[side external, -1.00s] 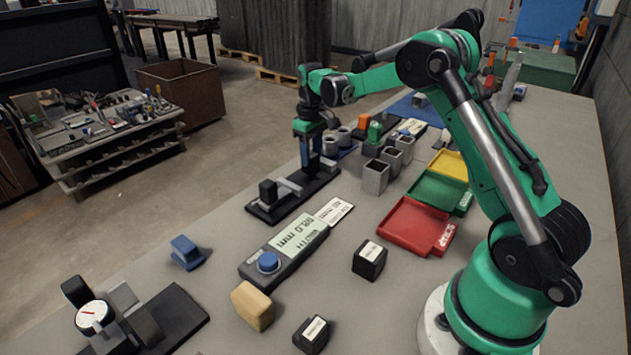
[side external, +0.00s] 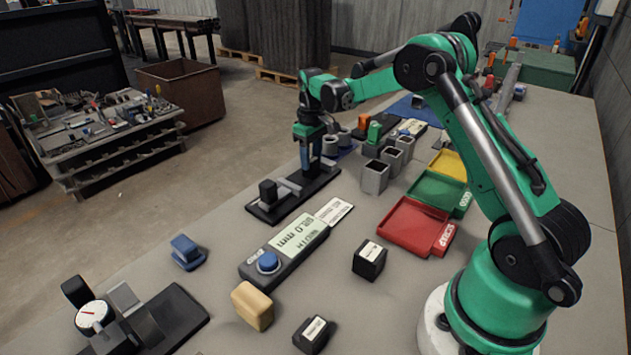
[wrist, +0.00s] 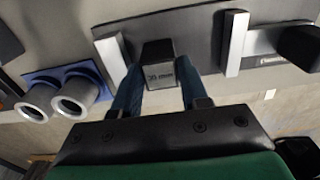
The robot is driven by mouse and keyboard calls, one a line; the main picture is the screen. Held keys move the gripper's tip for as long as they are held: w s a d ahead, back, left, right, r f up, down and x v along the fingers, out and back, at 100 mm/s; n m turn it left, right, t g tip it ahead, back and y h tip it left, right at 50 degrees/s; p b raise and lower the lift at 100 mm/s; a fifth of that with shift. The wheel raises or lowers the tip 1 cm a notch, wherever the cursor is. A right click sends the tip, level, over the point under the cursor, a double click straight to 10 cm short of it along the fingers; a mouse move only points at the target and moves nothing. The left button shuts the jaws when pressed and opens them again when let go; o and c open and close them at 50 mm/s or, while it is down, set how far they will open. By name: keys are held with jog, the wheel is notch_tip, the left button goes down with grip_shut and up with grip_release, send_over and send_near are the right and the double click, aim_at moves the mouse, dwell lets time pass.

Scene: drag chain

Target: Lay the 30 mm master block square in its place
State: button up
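The 30 mm master block (wrist: 160,66) is a dark block with a small white-lettered label whose text is only partly readable. It shows in the wrist view between the two blue fingers of my gripper (wrist: 160,82), which appear to press on its sides. It is over the dark fixture base (wrist: 190,28), between two light grey jaws, with the left jaw (wrist: 110,56) close and the right jaw (wrist: 237,43) farther off. Whether it rests fully flat is hidden. In the side view my gripper (side external: 304,153) is low over the far end of the fixture (side external: 262,208).
Two grey rings (wrist: 74,92) on a blue base stand left in the wrist view. A display box (side external: 290,245) with a blue button lies nearer in the side view. Loose dark blocks (side external: 369,260), a tan block (side external: 252,305) and a red tray (side external: 405,225) surround it.

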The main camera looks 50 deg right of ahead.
jog(key=o, duration=0.5)
jog(key=shift+r, duration=2.85)
jog(key=s+a+r+t, duration=0.3)
jog(key=s+a+r, duration=0.35)
jog(key=a, duration=0.35)
jog(key=s+a+t, duration=0.1)
jog(key=s+a, duration=0.1)
jog(key=s+a+f+t, duration=0.1)
jog(key=s+a, duration=0.1)
jog(key=s, duration=0.1)
jog(key=s+a+f+t, duration=0.1)
jog(key=s+a+t, duration=0.1)
jog(key=s, duration=0.1)
jog(key=shift+s+a+f, duration=0.1)
jog(key=shift+a+f, duration=0.05)
jog(key=shift+a, duration=0.15)
